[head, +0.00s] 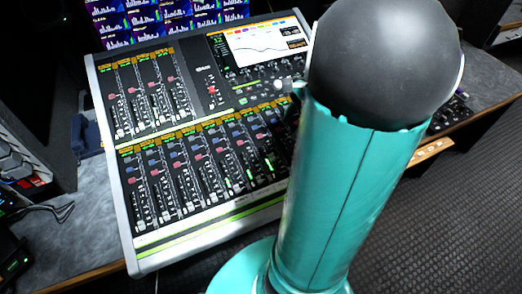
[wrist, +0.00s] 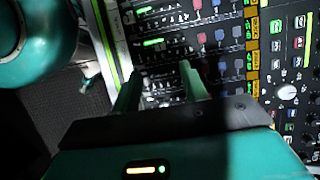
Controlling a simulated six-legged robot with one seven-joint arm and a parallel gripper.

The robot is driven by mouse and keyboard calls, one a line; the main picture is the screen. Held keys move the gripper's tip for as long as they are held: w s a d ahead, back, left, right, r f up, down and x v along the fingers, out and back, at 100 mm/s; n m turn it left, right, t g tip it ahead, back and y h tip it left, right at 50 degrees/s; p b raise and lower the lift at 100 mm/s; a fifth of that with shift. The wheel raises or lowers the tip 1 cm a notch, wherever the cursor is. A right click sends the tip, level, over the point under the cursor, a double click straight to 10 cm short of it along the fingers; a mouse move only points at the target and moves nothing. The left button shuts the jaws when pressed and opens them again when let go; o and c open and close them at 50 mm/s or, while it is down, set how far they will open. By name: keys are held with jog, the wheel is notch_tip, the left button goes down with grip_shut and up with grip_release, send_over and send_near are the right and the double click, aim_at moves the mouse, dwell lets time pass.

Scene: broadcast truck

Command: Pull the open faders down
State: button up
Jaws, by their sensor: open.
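The mixing console (head: 113,170) lies tilted in the head view, with an upper-left bank of faders and a longer lower bank. Small green lights glow beside some lower faders (head: 250,176), near my arm. In the wrist view two green bars (wrist: 153,42) glow on channel strips close to my fingers. My gripper (wrist: 160,88) is open, its two fingers apart over the fader area, with nothing seen between them. Whether a fingertip touches a fader cap I cannot tell. In the head view my arm hides the console's right part, and the gripper is not clearly visible.
The console's screen (head: 265,42) shows a curve above knobs. Several blue-purple monitors (head: 160,18) stand behind. The grey desk (head: 75,235) has cables and dark equipment at left. Dark patterned floor (head: 440,220) is open at right.

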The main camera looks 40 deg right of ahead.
aim_at(271, 156)
jog(key=x, duration=1.3)
jog(key=shift+s+d+f, duration=0.1)
jog(key=shift+d+f, duration=0.15)
jog(key=shift+f, duration=0.1)
grip_shut()
